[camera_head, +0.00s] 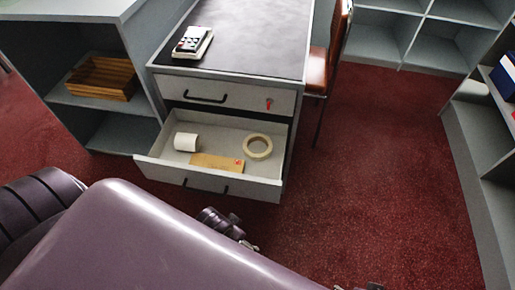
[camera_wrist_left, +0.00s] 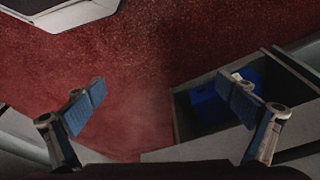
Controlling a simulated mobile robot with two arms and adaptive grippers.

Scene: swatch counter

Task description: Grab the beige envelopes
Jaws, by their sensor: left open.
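The beige envelopes (camera_head: 217,162) lie flat as a thin bundle near the front of the open drawer (camera_head: 160,165), with a small red mark at their right end. I cannot tell how many there are. My left gripper (camera_wrist_left: 165,104) is open and empty in the left wrist view, its two blue-padded fingers wide apart above the red floor. The envelopes do not show in that view. My right gripper is not clearly seen in either view.
A white roll (camera_head: 186,142) and a tape ring (camera_head: 257,146) share the drawer. A calculator-like device (camera_head: 193,42) sits on the desk top. A wooden tray (camera_head: 103,78) is on the left shelf. A brown chair (camera_head: 333,55) stands behind. Red floor (camera_head: 370,170) is clear at right.

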